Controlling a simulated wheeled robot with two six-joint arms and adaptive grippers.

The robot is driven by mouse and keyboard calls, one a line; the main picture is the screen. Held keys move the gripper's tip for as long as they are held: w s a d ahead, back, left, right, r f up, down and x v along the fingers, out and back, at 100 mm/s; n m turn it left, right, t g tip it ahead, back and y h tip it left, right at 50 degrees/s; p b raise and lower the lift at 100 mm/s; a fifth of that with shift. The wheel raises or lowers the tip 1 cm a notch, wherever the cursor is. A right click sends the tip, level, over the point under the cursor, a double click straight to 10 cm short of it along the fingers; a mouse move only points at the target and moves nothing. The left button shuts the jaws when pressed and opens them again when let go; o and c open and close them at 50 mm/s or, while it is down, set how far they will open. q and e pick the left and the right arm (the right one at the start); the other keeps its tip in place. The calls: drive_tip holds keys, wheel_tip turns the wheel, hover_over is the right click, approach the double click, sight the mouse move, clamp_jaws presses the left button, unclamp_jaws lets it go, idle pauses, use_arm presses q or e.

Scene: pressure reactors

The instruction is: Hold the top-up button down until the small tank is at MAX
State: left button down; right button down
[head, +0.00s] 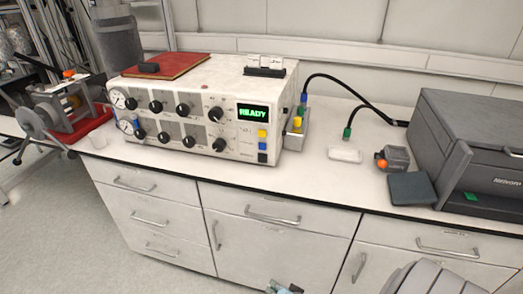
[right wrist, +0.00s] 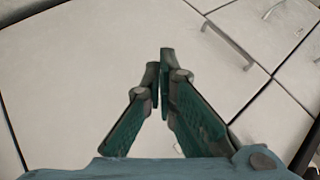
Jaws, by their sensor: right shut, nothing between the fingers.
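A white control unit (head: 190,115) stands on the bench with gauges, black knobs and a green display (head: 253,113) reading READY. Right of its knobs sit a yellow button (head: 262,133), a blue button (head: 262,146) and a dark one; I cannot read which is the top-up button. I cannot pick out the small tank or a MAX mark for certain. My right gripper (head: 283,288) shows at the bottom edge, low in front of the drawers and well away from the buttons. In the right wrist view its fingers (right wrist: 162,80) are shut and empty. My left gripper is out of view.
A red book (head: 185,66) lies on the unit. A grey box (head: 465,140), a white block (head: 345,155) and a dark pad (head: 411,188) are at right, with black cables behind. The bench edge overhangs white drawers (head: 270,235).

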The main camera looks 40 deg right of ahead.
sight(262, 146)
drive_tip(key=w+d+r+m+t+h+b, duration=0.1)
drive_tip(key=w+d+r+m+t, duration=0.15)
drive_tip(key=w+r+m, duration=0.55)
drive_tip(key=w+d+r+m+t, duration=0.15)
drive_tip(key=w+r+t, duration=0.35)
drive_tip(key=r, duration=0.7)
drive_tip(key=w+r+m+t+h+b, duration=0.1)
drive_tip(key=w+r+m+t+h, duration=0.1)
drive_tip(key=r+m, duration=0.9)
wheel_tip(262, 146, up, 6)
drive_tip(key=shift+w+d+r+t, duration=0.2)
drive_tip(key=shift+w+d+t, duration=0.1)
drive_tip(key=shift+w+t, duration=0.45)
drive_tip(key=shift+d, duration=0.1)
drive_tip(key=w+d+b, duration=0.1)
drive_tip(key=d, duration=0.1)
drive_tip(key=w+d+b, duration=0.3)
drive_tip(key=d, duration=0.1)
drive_tip(key=shift+w+f+b, duration=0.15)
drive_tip(key=shift+f+b, duration=0.15)
drive_tip(key=shift+b, duration=0.1)
drive_tip(key=shift+w+d+r+b, duration=0.15)
drive_tip(key=shift+w+d+b, duration=0.15)
drive_tip(key=shift+d, duration=0.25)
